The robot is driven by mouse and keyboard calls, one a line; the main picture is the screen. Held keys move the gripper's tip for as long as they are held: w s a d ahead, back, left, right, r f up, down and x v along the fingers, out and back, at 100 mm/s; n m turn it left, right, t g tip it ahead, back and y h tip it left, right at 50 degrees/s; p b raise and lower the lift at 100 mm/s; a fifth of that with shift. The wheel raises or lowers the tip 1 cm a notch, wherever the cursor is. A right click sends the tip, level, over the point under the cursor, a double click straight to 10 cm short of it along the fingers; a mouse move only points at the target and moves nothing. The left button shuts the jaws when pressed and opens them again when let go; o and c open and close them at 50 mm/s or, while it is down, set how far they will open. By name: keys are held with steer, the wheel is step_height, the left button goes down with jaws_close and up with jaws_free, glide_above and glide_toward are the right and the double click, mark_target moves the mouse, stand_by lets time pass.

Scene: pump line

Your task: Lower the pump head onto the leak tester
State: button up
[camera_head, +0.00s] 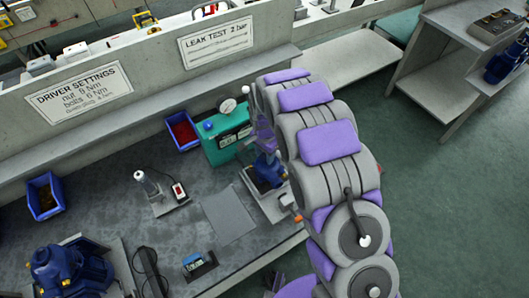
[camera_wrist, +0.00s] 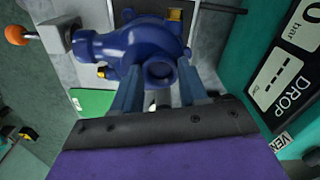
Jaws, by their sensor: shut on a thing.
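The blue pump head (camera_head: 268,172) is at the grey fixture plate (camera_head: 274,208) beside the teal leak tester box (camera_head: 222,142). In the wrist view the pump head (camera_wrist: 150,45) fills the upper middle, its round port facing the camera. My gripper (camera_wrist: 158,92) is shut on it, one finger on each side of the port. In the head view my arm hides part of the pump head and fixture. I cannot tell whether the pump head touches the plate. The tester's panel (camera_wrist: 285,70) shows "0 bar" and "DROP" in the wrist view.
An orange-knobbed lever (camera_wrist: 22,35) stands beside the pump head. A red-filled blue bin (camera_head: 183,131), a driver stand (camera_head: 160,190), a flat grey mat (camera_head: 229,215) and another blue pump (camera_head: 68,268) are on the bench. A wall with signs (camera_head: 215,40) runs behind.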

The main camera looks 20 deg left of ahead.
mark_target(265, 157)
steer(key=shift+f, duration=1.65)
steer(key=o, duration=1.8)
steer(key=shift+r+p, duration=1.25)
steer(key=shift+r, duration=3.25)
